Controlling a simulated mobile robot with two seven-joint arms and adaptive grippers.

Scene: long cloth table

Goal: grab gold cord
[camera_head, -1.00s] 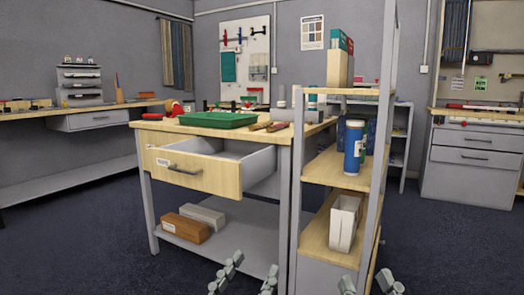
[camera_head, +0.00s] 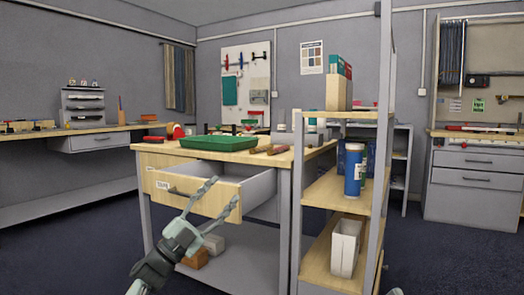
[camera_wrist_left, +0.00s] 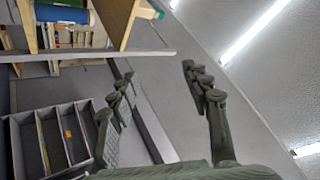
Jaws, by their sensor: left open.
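I cannot make out a gold cord in either view. My left gripper (camera_head: 224,193) is raised in front of the workbench's open drawer (camera_head: 203,200), with its fingers spread apart and nothing between them. In the left wrist view the left gripper (camera_wrist_left: 158,75) is also open and empty, with ceiling lights beyond it. The drawer's inside is partly hidden by its front panel and my gripper. Only a fingertip of my right gripper (camera_head: 395,292) shows at the bottom edge, so its opening is hidden.
A green tray (camera_head: 218,143) and tools lie on the workbench top. A shelf rack at the right holds a blue canister (camera_head: 354,172) and a white open box (camera_head: 345,247). Blocks on the lower shelf (camera_head: 235,262) are partly behind my arm. Dark floor lies around.

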